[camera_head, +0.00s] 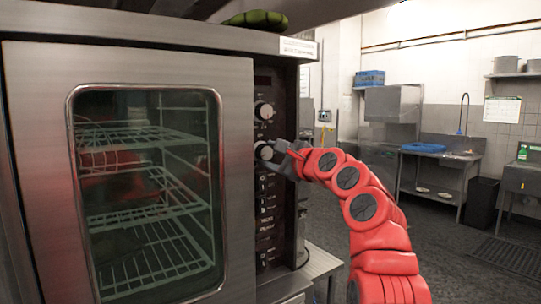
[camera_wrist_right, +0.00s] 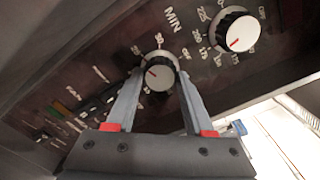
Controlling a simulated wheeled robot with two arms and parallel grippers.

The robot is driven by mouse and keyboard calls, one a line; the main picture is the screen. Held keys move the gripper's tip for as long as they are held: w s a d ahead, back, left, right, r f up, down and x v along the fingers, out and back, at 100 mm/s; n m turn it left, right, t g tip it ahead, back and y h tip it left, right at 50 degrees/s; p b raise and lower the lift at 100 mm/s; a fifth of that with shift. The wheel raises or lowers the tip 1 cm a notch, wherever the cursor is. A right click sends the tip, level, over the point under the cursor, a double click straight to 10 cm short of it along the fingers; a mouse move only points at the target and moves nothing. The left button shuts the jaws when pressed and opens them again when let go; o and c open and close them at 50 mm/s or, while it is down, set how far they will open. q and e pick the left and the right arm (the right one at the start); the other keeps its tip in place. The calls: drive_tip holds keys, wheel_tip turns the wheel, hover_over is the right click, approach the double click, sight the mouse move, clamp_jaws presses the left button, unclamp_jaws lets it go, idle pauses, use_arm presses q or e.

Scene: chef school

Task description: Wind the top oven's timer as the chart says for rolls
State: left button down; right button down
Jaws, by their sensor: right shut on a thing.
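The top oven (camera_head: 160,55) fills the left of the head view, with its glass door shut and its dark control panel (camera_head: 276,82) on the right side. The lower of the two silver knobs there, the timer knob (camera_head: 264,151), has my right gripper (camera_head: 283,152) at it. In the right wrist view, the fingers of the right gripper (camera_wrist_right: 160,84) are shut on the timer knob (camera_wrist_right: 157,66), one on each side. My left gripper is not in view.
A second knob (camera_wrist_right: 235,32) with temperature numbers sits beside the timer; it is the upper knob (camera_head: 264,111) in the head view. A paper chart (camera_head: 502,110) hangs on the far wall, too small to read. A label (camera_head: 298,48) is on the oven's top edge.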

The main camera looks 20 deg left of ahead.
drive_tip(key=shift+f, duration=0.2)
drive_tip(key=shift+c, duration=1.4)
unclamp_jaws()
drive_tip(key=shift+r, duration=0.15)
drive_tip(key=shift+s+d+b, duration=0.35)
drive_tip(key=shift+d+b, duration=0.1)
drive_tip(key=b+v, duration=0.6)
drive_tip(key=v, duration=1)
drive_tip(key=shift+s+d, duration=0.1)
